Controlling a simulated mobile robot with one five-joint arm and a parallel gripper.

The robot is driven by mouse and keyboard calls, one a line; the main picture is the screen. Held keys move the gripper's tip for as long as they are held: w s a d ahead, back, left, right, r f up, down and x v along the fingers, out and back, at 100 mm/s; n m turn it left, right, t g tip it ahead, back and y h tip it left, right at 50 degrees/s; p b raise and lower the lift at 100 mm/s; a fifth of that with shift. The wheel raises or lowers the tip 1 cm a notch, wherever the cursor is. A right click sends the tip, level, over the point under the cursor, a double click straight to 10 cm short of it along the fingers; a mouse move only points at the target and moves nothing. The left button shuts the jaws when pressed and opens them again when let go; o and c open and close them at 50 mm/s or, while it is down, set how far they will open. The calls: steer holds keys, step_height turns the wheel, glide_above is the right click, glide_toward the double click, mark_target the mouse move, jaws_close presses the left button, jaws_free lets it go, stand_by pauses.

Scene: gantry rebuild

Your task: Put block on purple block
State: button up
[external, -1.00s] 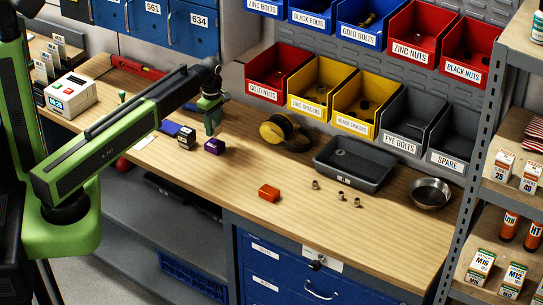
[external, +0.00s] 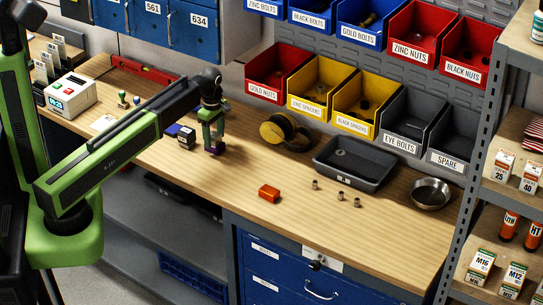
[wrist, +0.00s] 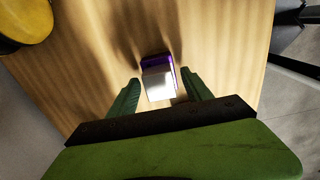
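The purple block (external: 214,149) sits on the wooden workbench. In the wrist view the purple block (wrist: 171,64) shows a purple edge and a bright, pale face. My gripper (external: 214,150) points down at it, with one green finger on each side. In the wrist view my gripper (wrist: 160,77) is open, with narrow gaps between the fingers and the block. The fingers partly hide the block in the external view. An orange block (external: 269,193) lies apart on the bench, front right. A dark block with a pale label (external: 187,138) stands just left of my gripper.
Yellow-and-black ear defenders (external: 286,132), a grey tray (external: 352,166), a metal bowl (external: 430,194) and several small metal parts lie to the right. A white device (external: 70,97) is at the left. Bench around the orange block is clear.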

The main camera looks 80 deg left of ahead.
mark_target(214, 135)
step_height(214, 135, up, 12)
steer(key=p, duration=1.2)
steer(key=shift+r, duration=0.15)
steer(key=w+d+m, duration=0.1)
steer(key=d+m, duration=1.2)
steer(key=d, duration=1.1)
steer(key=w+d+m, duration=0.1)
steer(key=d+m, duration=1.3)
steer(key=d, duration=1)
steer(key=shift+w, duration=0.4)
steer(key=shift+d, duration=0.1)
